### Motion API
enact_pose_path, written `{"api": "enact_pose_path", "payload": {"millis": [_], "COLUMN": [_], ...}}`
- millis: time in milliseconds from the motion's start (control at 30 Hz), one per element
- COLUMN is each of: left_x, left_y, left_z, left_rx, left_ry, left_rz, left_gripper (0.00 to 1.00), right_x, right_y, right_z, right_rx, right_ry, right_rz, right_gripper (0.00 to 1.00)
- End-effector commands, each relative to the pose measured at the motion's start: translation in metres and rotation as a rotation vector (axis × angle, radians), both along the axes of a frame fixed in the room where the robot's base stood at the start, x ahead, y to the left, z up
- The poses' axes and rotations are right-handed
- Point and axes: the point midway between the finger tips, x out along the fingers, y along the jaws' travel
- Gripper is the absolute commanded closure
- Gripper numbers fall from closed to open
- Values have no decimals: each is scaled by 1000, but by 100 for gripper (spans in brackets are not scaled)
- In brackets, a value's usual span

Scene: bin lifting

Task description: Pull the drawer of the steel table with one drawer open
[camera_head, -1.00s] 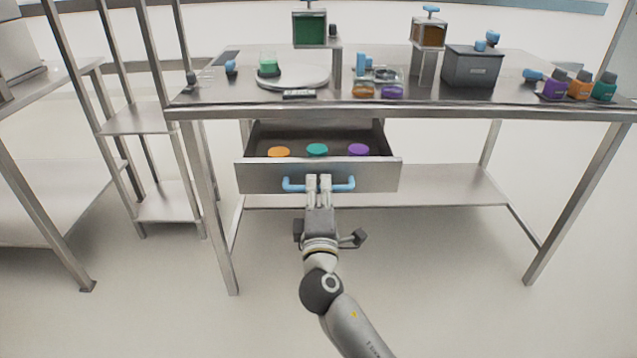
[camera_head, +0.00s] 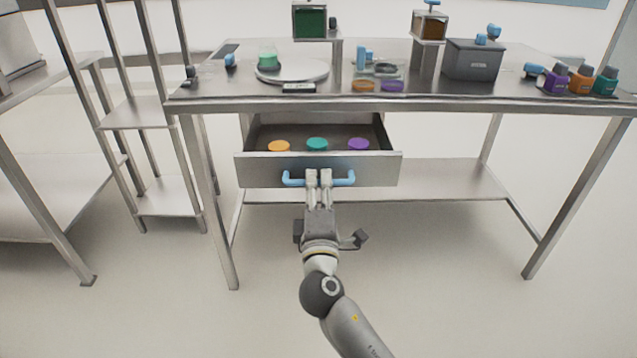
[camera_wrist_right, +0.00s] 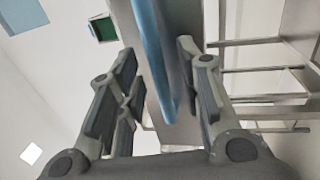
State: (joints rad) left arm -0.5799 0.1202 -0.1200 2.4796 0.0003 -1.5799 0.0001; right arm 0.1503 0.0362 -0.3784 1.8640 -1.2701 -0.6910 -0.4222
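The steel table (camera_head: 430,104) has one drawer (camera_head: 245,171) under its left half. The drawer stands pulled out, and its inside shows an orange, a teal and a purple round item. Its blue bar handle (camera_head: 341,179) is on the front face. My right gripper (camera_head: 318,174) is at the middle of the handle, reaching up from below in the head view. In the right wrist view, the blue handle (camera_wrist_right: 152,40) passes between the two fingers (camera_wrist_right: 160,75), which stand apart with gaps beside it. My left gripper is not in view.
A grey box (camera_head: 472,62), a round plate (camera_head: 303,72) and several bottles stand on the tabletop. A lower shelf (camera_head: 450,180) runs under the table. Steel shelving (camera_head: 135,113) stands at left. The floor before the drawer is clear apart from my arm.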

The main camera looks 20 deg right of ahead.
Motion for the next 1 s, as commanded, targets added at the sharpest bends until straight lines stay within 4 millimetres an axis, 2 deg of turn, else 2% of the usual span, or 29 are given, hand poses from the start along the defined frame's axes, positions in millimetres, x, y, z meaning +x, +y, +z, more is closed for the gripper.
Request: {"api": "enact_pose_path", "payload": {"millis": [300, 500, 700, 1000], "left_x": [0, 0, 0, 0], "left_y": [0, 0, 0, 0], "left_z": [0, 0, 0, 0], "left_rx": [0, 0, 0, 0], "left_ry": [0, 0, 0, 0], "left_rz": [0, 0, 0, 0], "left_gripper": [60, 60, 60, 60], "right_x": [-60, -87, -99, -99], "right_y": [18, 25, 29, 29], "right_z": [-14, -19, -20, -21], "right_rx": [2, 2, 1, 1], "right_ry": [4, 3, 1, 1], "right_rz": [2, 1, 1, 1], "right_gripper": [66, 66, 66, 66]}}
